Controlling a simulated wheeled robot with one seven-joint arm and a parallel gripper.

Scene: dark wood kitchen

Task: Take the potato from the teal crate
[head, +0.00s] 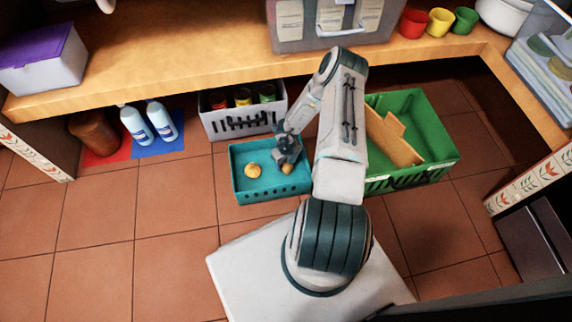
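The teal crate (243,188) stands on the tiled floor, with holes along its front wall. Inside it, a round yellow-tan item (253,170) lies toward the left. A smaller-looking brownish item (287,169) lies to the right, partly hidden by my gripper; it looks like the potato, but I cannot be sure which is which. My gripper (288,160) points down into the crate's right half, right at the brownish item. Whether its fingers touch or hold the item cannot be seen.
A green crate (440,157) with cardboard stands right, partly behind my arm. A white crate (225,124) with cans stands behind the teal one. Two bottles (137,126) (161,120) stand back left. A wooden shelf (200,65) overhangs behind. Floor at left is clear.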

